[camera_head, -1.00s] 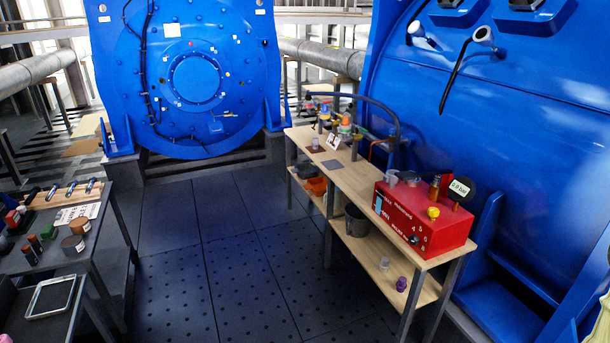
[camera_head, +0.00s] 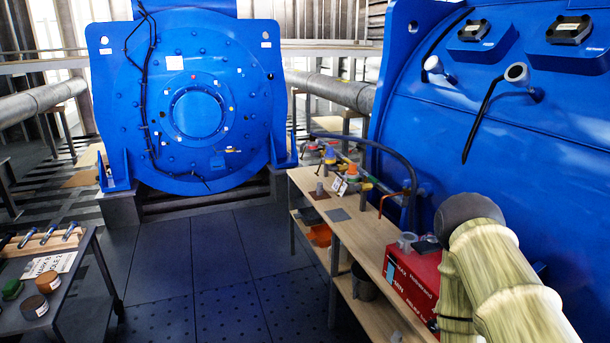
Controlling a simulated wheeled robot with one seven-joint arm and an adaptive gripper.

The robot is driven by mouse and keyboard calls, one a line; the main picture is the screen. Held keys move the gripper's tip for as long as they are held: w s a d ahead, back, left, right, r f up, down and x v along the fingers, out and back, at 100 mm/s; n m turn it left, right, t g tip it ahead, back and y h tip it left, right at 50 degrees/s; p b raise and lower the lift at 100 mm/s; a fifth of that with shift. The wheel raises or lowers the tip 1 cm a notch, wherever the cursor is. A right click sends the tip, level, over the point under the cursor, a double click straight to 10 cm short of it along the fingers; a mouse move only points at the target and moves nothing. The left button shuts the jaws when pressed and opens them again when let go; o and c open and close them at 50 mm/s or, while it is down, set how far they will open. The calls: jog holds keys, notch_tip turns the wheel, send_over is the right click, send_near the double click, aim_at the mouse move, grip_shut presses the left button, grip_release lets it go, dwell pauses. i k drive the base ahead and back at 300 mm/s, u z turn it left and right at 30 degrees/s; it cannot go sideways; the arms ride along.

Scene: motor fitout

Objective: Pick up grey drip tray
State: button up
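A flat grey square (camera_head: 338,214) lies on the wooden top of the workbench (camera_head: 376,236), towards its far end. It may be the grey drip tray; at this size I cannot make out a rim. A brown square (camera_head: 320,195) lies just behind it. My pale arm rises at the lower right, in front of the bench's near end. My gripper cannot be made out in this view, and nothing touches the grey square.
A red box (camera_head: 411,276) stands on the near end of the bench, partly behind my arm. An orange bin (camera_head: 320,235) and a dark bucket (camera_head: 363,283) are below the benchtop. A dark table (camera_head: 72,290) stands at the left. The floor between is clear.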

aim_at(310, 215)
jog(key=u, duration=0.85)
jog(key=i, duration=1.5)
jog(key=u, duration=0.4)
jog(key=i, duration=1.7)
jog(key=z, duration=0.7)
jog(key=i, duration=1.1)
jog(key=z, duration=0.45)
